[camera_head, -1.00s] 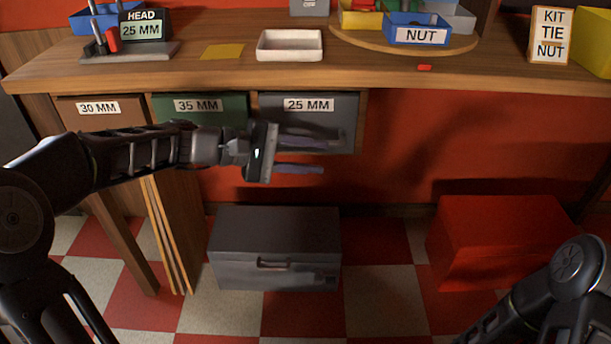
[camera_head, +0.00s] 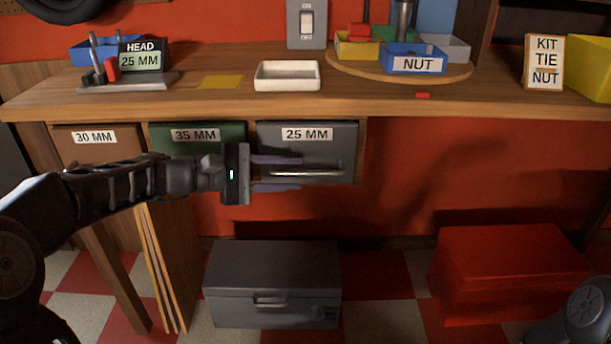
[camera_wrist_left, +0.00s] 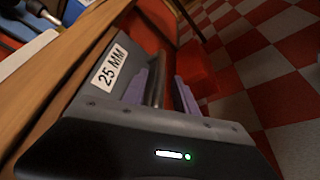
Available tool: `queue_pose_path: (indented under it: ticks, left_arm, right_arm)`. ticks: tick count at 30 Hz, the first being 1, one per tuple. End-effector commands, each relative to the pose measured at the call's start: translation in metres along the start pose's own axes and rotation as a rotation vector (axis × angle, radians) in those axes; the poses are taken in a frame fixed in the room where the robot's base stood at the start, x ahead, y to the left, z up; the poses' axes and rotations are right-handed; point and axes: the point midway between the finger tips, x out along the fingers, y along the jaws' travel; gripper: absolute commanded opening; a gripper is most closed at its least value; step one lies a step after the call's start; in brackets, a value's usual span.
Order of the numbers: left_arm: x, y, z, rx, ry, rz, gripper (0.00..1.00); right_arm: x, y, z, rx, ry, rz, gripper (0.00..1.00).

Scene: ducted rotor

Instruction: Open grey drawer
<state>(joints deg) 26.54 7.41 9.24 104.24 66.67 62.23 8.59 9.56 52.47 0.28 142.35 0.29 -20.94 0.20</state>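The grey drawer (camera_head: 275,138), labelled 25 MM, is the right one of three under the worktop. It looks closed, its front about level with its neighbours. Its metal bar handle (camera_head: 322,171) runs sideways across the lower front. My left gripper (camera_head: 282,173) is at this handle, open, one purple finger above the bar and one below. In the left wrist view the drawer front (camera_wrist_left: 150,30) carries its label, and the bar (camera_wrist_left: 157,82) lies between the two spread fingers (camera_wrist_left: 163,96), with a gap visible on one side. My right gripper is out of view.
A green 35 MM drawer (camera_head: 220,133) and brown 30 MM drawer (camera_head: 85,153) adjoin on the left. The worktop (camera_head: 210,100) holds a white tray (camera_head: 288,88) and bins. A grey chest (camera_head: 272,265) and a red box (camera_head: 500,260) stand on the floor. Space right of the drawer is clear.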

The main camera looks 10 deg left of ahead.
Motion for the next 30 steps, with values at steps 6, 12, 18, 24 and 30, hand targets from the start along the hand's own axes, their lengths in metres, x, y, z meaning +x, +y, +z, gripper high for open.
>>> queue_pose_path:
  ticks: [6, 12, 18, 24, 30]
  left_arm:
    - [0.032, -0.001, 0.0, -0.001, -0.002, 0.0, 0.34]
    - [0.04, 0.0, 0.0, -0.001, 0.0, 0.001, 0.34]
    - [0.04, 0.0, 0.0, -0.001, 0.0, 0.001, 0.33]
    - [0.04, 0.0, 0.0, -0.001, 0.0, 0.001, 0.17]
    - [0.04, 0.0, 0.0, -0.001, 0.0, 0.001, 0.01]
  right_arm:
    - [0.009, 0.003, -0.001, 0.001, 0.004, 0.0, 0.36]
    - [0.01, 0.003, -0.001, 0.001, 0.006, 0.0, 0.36]
    - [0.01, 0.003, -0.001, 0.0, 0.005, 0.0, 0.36]
    - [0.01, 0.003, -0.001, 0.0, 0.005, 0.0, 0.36]
    - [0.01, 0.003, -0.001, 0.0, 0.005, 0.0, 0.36]
